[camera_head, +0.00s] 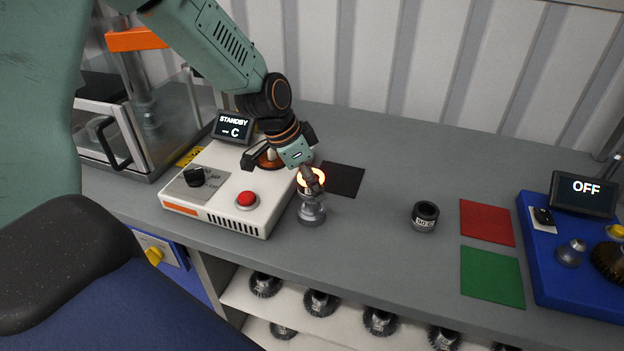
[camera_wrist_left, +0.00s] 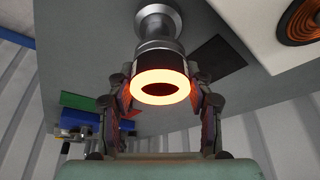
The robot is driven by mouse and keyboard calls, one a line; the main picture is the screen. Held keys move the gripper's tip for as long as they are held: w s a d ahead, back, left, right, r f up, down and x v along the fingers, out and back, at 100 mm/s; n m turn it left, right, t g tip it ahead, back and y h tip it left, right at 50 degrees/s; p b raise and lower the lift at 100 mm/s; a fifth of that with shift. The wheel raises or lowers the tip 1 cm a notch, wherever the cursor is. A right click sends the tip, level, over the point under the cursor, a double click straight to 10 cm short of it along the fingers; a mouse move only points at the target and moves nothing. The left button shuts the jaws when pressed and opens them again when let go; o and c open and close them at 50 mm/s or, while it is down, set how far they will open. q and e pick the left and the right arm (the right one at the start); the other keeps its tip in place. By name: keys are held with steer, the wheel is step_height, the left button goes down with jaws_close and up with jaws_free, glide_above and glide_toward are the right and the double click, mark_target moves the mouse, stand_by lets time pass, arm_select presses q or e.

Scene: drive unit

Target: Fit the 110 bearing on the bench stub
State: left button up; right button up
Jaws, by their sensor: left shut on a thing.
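The bearing (camera_head: 301,180) glows orange at the top of the bench stub (camera_head: 311,212), a grey metal post on the bench. My left gripper (camera_head: 313,184) is shut on it from above, and a finger hides part of the ring. In the left wrist view the bearing (camera_wrist_left: 160,76) is a bright ring with a dark outer side, between the two fingers of the left gripper (camera_wrist_left: 161,88). The stub (camera_wrist_left: 156,25) lies behind it, roughly in line. I cannot tell how far the bearing sits over the stub. My right gripper is not in view.
The heater box (camera_head: 222,195) with a red button stands left of the stub, its display (camera_head: 233,127) reading STANDBY. A black mat (camera_head: 342,180) lies behind the stub. A dark cylinder (camera_head: 425,217), red mat (camera_head: 487,221), green mat (camera_head: 491,276) and blue unit (camera_head: 568,270) are to the right.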

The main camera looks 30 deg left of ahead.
mark_target(312, 195)
arm_select(q)
steer(key=shift+f, duration=0.25)
steer(key=shift+f+b, duration=0.45)
steer(key=shift+b, duration=0.1)
steer(key=shift+f, duration=0.3)
stand_by(0.3)
steer(key=shift+f+b, duration=1.15)
steer(key=shift+b, duration=0.1)
steer(key=o, duration=1.3)
steer(key=shift+c, duration=0.2)
steer(key=shift+r, duration=0.15)
